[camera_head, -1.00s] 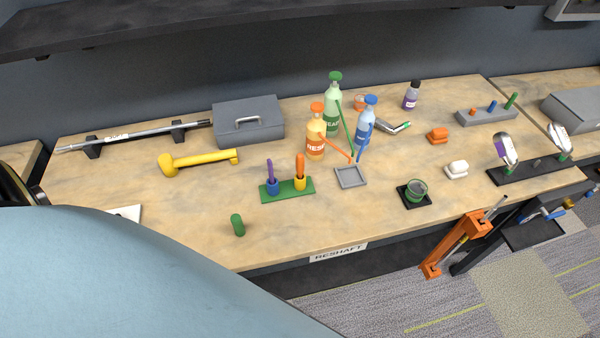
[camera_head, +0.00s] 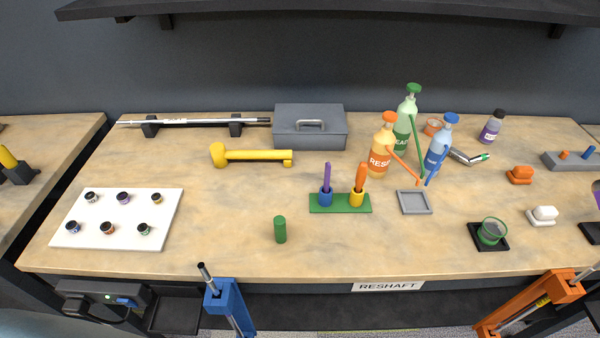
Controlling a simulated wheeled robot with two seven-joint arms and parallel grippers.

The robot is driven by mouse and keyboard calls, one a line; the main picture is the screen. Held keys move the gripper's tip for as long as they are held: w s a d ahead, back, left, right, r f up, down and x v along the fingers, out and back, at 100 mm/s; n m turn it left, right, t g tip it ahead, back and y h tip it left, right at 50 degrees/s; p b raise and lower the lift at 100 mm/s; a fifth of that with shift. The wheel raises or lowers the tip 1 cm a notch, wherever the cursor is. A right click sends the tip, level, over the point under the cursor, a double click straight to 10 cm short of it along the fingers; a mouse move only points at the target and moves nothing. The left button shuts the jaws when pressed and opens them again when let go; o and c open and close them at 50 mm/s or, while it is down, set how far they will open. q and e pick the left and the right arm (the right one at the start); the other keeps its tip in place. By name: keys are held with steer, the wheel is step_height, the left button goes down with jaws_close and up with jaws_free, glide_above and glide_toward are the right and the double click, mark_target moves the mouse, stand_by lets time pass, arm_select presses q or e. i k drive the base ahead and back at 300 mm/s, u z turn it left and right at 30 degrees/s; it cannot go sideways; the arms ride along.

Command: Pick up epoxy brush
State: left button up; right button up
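Two upright brush-like tools stand in a green holder (camera_head: 340,209) in the middle of the bench. One has a purple handle (camera_head: 327,176) and sits in a blue cup (camera_head: 326,198). The other has an orange handle (camera_head: 361,177) and sits in a yellow cup (camera_head: 356,198). Their lower ends are hidden in the cups, and I cannot tell which is the epoxy brush. Neither of my grippers is in view.
A green cylinder (camera_head: 280,230) stands in front of the holder, and a grey tray (camera_head: 414,202) lies to its right. Pump bottles (camera_head: 382,150) stand behind. A white board (camera_head: 115,218) with several small jars lies left. Blue (camera_head: 228,305) and orange (camera_head: 535,300) clamps flank the front edge.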

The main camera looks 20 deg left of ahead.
mark_target(362, 170)
steer(key=u, duration=1.15)
steer(key=k, duration=0.8)
steer(key=z, duration=1)
steer(key=i, duration=0.55)
